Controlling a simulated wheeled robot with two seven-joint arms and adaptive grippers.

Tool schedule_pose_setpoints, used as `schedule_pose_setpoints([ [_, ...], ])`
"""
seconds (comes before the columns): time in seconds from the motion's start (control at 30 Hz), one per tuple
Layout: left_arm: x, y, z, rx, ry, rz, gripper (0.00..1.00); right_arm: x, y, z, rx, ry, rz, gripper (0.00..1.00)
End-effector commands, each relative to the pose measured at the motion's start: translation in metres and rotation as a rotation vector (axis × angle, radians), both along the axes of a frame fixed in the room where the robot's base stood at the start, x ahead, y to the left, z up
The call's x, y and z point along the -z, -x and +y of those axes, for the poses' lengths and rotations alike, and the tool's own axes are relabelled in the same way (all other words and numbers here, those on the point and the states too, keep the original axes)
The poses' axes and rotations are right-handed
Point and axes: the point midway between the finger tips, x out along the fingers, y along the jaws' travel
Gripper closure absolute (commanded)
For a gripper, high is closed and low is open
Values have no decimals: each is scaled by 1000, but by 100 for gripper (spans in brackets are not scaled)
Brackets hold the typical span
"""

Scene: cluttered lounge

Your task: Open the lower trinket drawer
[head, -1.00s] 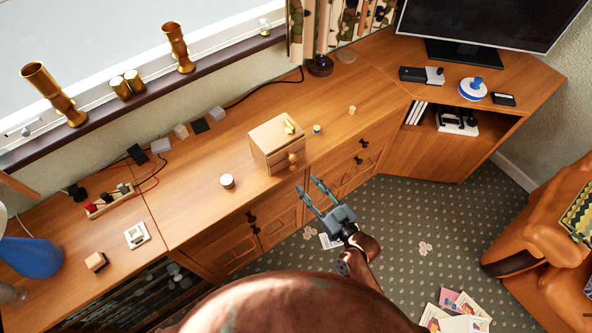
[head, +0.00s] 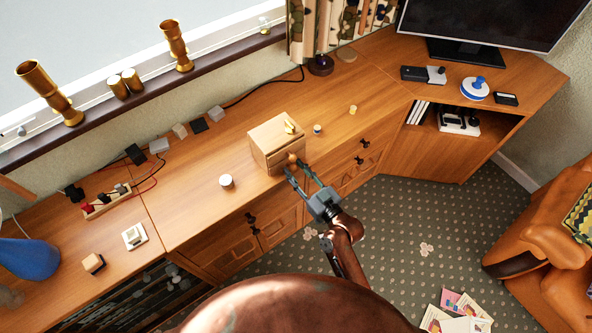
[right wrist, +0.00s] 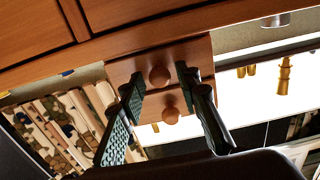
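The trinket box (head: 268,133) is a small wooden chest with two drawers, standing near the front edge of the long cabinet. Its drawer front faces my right gripper (head: 296,168), and both drawers look shut. The right wrist view is upside down. There, the lower drawer's round knob (right wrist: 159,76) is nearer the cabinet top, and the upper knob (right wrist: 171,115) is below it in the picture. My right gripper (right wrist: 160,80) is open, its fingertips on either side of the lower knob, with gaps visible. My left gripper is not in view.
A white-topped round container (head: 226,181) stands left of the box. A small blue-and-white pot (head: 317,129) and yellow item (head: 353,109) stand right of it. The cabinet front (head: 330,183) lies beneath my right gripper.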

Motion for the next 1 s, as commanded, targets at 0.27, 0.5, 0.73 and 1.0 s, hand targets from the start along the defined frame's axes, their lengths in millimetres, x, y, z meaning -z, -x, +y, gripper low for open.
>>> schedule_pose_setpoints([
  [0.27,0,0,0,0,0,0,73,0,0,0,0,0,0,90],
  [0.5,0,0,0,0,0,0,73,0,0,0,0,0,0,100],
  [0.73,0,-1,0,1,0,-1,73,0,0,0,0,1,1,100],
  [1.0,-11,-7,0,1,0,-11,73,-1,17,-14,1,8,1,100],
])
